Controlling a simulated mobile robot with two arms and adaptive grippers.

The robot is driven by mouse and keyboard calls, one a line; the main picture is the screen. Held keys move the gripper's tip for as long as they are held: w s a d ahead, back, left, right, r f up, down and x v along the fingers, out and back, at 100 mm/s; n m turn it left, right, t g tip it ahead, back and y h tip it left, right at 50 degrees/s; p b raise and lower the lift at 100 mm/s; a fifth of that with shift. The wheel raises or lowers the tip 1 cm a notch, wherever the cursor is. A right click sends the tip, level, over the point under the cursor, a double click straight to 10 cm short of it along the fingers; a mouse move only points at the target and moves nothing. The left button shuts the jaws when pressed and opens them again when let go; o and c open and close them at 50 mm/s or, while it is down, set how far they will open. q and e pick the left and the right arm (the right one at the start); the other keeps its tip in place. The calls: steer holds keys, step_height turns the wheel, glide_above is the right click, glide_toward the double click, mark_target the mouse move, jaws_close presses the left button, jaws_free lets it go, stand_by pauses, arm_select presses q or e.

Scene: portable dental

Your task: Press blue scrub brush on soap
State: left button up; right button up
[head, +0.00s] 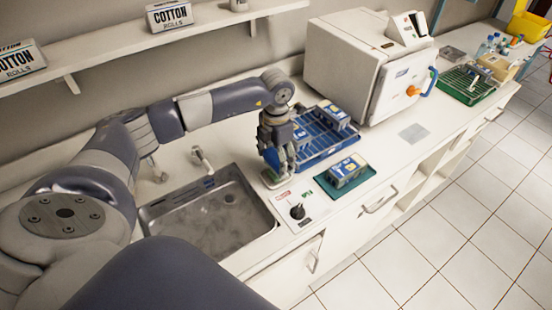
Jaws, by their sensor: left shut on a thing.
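My left gripper (281,165) points down over the counter, just beyond the right back corner of the sink. It is shut on a small blue thing (270,157), which looks like the blue scrub brush; the fingers hide much of it. A small pale, green-edged piece (271,181), which looks like the soap or its dish, lies on the counter right under the fingertips. I cannot tell whether the brush touches it. My right gripper is not in view.
The steel sink (253,225) is at left, with a tap (203,160). A blue rack (326,146) with packs stands close right of the gripper. A green tray (364,178) holds a blue pack. A knob panel (312,205) is in front. A white sterilizer (335,62) stands behind.

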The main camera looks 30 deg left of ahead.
mark_target(276, 157)
arm_select(q)
steer(key=shift+r+p, duration=1.35)
steer(key=shift+r, duration=1.4)
steer(key=shift+s+d+m, duration=0.15)
steer(key=shift+d+m, duration=0.25)
steer(key=shift+m, duration=0.2)
steer(key=s+d+r+m+b, duration=0.1)
steer(key=s+d+m+b, duration=0.2)
steer(key=m, duration=1.2)
steer(key=s+d+r+m+b, duration=0.1)
steer(key=s+d+m+b, duration=0.2)
steer(key=s+d+m, duration=0.6)
steer(key=s+m, duration=0.2)
steer(key=m, duration=0.4)
steer(key=shift+s+d+r+m+b, duration=0.2)
steer(key=shift+s+d+m+b, duration=0.1)
steer(key=shift+b, duration=0.05)
